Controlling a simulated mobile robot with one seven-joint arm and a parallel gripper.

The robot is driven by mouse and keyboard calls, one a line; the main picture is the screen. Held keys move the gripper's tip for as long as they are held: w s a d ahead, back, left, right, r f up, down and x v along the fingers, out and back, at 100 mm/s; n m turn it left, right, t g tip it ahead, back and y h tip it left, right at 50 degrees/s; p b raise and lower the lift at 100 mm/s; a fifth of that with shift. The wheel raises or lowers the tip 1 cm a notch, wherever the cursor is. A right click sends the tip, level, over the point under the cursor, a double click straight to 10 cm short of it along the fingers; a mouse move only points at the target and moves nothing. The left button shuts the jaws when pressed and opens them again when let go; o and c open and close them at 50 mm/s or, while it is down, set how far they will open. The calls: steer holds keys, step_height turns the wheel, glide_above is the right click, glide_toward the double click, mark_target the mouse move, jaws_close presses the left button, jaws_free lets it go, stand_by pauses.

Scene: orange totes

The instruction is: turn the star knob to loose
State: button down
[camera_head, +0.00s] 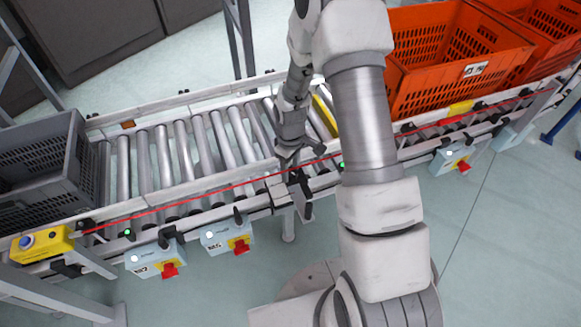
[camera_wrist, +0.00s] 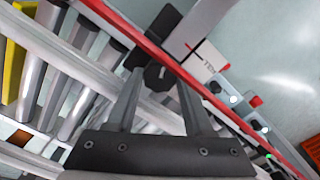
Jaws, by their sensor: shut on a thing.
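The star knob (camera_wrist: 157,76) is a small black piece at the conveyor's side rail, seen between my fingertips in the wrist view. My gripper (camera_wrist: 160,80) is shut on it, with one dark finger on either side. Its lobes and the angle it is turned to are too small and dark to tell. In the head view my gripper (camera_head: 298,172) points down at the near rail, beside a dark bracket with a grey plate (camera_head: 306,206). There my fingers and wrist hide the knob.
A roller conveyor (camera_head: 190,150) runs across the scene. A grey crate (camera_head: 38,165) stands at its left end and an orange tote (camera_head: 440,50) at the right. A red rail line (camera_head: 190,203) and blue boxes with red switches (camera_head: 228,238) lie along the near side.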

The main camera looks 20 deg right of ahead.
mark_target(291, 172)
steer(key=n+p, duration=0.2)
steer(key=n, duration=0.4)
steer(key=shift+r, duration=0.1)
steer(key=n+p, duration=0.3)
steer(key=n, duration=0.3)
steer(key=shift+n, duration=0.3)
stand_by(0.3)
steer(key=shift+c, duration=1.4)
jaws_free()
step_height(291, 172, up, 17)
steer(key=p, duration=0.5)
steer(key=shift+r, duration=0.1)
